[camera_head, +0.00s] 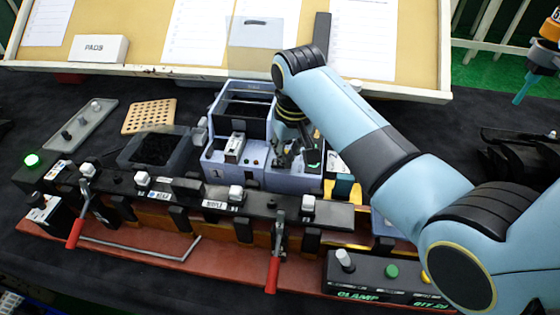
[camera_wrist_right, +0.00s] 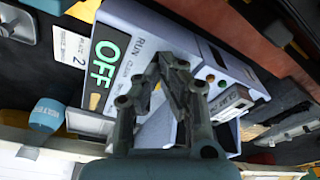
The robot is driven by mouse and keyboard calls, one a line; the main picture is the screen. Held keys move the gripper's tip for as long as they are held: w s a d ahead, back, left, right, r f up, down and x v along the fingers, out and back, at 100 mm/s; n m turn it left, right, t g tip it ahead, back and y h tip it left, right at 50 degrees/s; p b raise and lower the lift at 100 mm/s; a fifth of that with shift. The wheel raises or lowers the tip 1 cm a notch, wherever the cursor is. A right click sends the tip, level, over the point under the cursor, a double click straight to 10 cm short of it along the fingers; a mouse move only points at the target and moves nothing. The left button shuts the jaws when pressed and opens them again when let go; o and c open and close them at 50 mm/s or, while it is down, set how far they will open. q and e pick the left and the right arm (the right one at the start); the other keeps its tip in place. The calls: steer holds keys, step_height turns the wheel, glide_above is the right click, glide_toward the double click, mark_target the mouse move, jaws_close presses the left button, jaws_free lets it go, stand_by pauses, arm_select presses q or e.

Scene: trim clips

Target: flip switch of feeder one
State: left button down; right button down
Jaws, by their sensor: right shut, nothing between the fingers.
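Feeder one (camera_head: 222,168) is a pale lilac unit marked "1", left of centre in the head view. A white block (camera_head: 235,148) and small coloured buttons (camera_head: 250,163) are on its front. My right gripper (camera_head: 283,160) points down just to the right of these buttons, with its fingers shut and empty. In the wrist view its fingertips (camera_wrist_right: 172,62) are over the lilac casing, near a panel reading "RUN". A screen showing green "OFF" (camera_wrist_right: 104,62) is beside them. The fingers hide part of the casing, and I cannot tell whether they touch it. My left gripper is not in view.
A dark rail with white clips (camera_head: 215,204) and red-handled clamps (camera_head: 273,272) runs in front. A clamp control box (camera_head: 391,271) stands at the front right. A dark bin (camera_head: 158,150) is at left. A white-edged notice board (camera_head: 190,72) is behind.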

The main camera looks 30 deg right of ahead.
steer(key=shift+f, duration=0.35)
step_height(320, 180, up, 3)
steer(key=shift+f+p, duration=0.1)
steer(key=shift+p, duration=1.05)
steer(key=shift+r, duration=2.15)
steer(key=shift+a+f, duration=0.1)
